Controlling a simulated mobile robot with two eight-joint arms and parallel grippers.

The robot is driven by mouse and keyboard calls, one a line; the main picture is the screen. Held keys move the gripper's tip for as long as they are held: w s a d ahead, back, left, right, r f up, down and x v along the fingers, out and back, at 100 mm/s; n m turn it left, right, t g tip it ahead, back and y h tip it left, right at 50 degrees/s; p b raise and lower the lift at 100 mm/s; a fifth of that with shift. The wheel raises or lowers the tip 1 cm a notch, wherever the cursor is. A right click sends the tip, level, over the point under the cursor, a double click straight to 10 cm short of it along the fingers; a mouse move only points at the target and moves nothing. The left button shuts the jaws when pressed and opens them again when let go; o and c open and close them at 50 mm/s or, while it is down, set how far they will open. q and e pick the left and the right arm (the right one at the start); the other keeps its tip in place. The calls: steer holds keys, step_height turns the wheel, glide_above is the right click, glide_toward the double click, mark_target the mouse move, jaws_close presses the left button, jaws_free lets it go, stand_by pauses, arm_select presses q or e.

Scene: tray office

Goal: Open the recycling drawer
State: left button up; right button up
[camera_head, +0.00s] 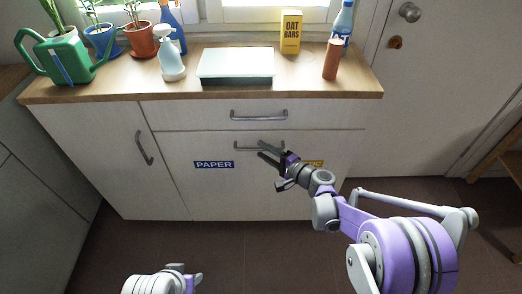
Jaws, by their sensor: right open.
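The recycling drawer (225,195) is the large pale wooden lower front of the cabinet. It is closed, flush with the fronts around it. It bears a blue PAPER label (214,165) and a yellow label (314,163) partly hidden by my right arm. Its grey bar handle (245,146) runs along its top edge, its right part behind the gripper. My right gripper (262,149) is open, its dark fingers pointing left in front of the handle. I cannot tell whether they touch it. My left gripper is out of view; only part of my left arm shows at the bottom.
A shallower closed drawer with its own handle (258,115) lies above. A cupboard door with a handle (144,148) is on the left. The countertop (130,84) holds a green watering can (62,58), spray bottle (170,60), pale flat box (236,64) and oat bars box (291,32). The floor in front is clear.

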steer(key=shift+x, duration=0.85)
jaws_close()
stand_by(0.8)
